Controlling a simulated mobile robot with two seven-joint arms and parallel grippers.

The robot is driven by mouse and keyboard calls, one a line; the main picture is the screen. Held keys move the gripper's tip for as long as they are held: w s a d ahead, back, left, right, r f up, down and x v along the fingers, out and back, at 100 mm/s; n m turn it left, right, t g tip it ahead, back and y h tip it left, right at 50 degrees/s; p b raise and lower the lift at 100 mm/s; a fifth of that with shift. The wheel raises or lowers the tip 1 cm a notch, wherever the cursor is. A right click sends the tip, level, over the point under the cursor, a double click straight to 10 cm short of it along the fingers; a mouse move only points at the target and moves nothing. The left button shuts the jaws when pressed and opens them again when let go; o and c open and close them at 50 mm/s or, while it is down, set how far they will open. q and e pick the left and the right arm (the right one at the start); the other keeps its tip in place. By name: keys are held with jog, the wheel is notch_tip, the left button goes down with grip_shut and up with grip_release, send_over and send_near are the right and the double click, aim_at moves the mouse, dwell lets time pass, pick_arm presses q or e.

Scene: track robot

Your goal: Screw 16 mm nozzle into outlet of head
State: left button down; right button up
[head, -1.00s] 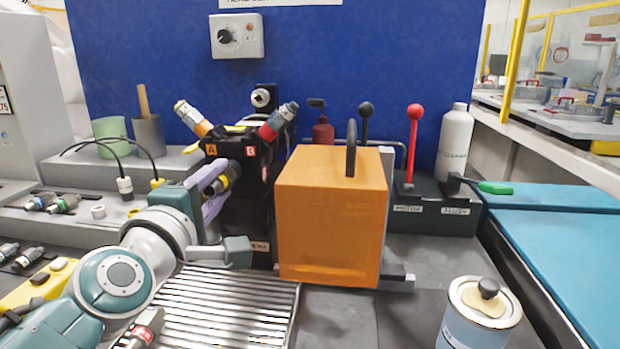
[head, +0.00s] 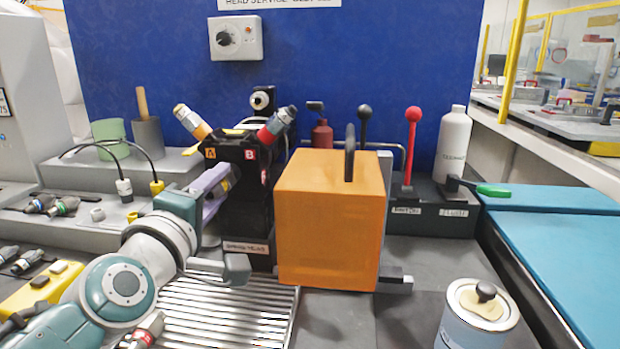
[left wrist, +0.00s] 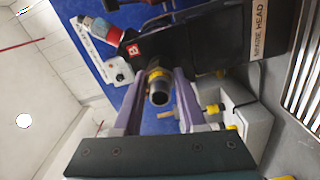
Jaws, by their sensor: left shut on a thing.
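The spray head is a black block (head: 245,205) labelled A and B, standing behind the grooved tray in the head view. My left gripper (head: 222,180) is at its left side with purple fingers. In the left wrist view the left gripper (left wrist: 160,82) is shut on a dark nozzle (left wrist: 159,93) with a yellow band. The nozzle's open end faces the wrist camera and its far end points at the black head (left wrist: 190,45). The outlet is hidden behind the nozzle, so I cannot tell whether the threads are engaged. My right gripper is not in view.
An orange box (head: 330,220) stands close right of the head. A grooved metal tray (head: 225,315) lies in front. Several loose nozzles (head: 62,206) and cables are at the left. A can (head: 475,315) stands at front right.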

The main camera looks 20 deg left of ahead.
pick_arm(q)
jog(key=m+p, duration=0.2)
jog(key=m, duration=0.5)
jog(key=shift+r, duration=0.15)
jog(key=m, duration=0.2)
jog(key=shift+m, duration=0.4)
jog(key=m+p, duration=0.1)
jog(key=m, duration=0.4)
jog(key=shift+m+p, duration=0.35)
jog(key=shift+m, duration=0.05)
jog(key=m, duration=0.2)
jog(key=shift+m, duration=0.3)
jog(key=m, duration=0.3)
jog(key=shift+m, duration=0.3)
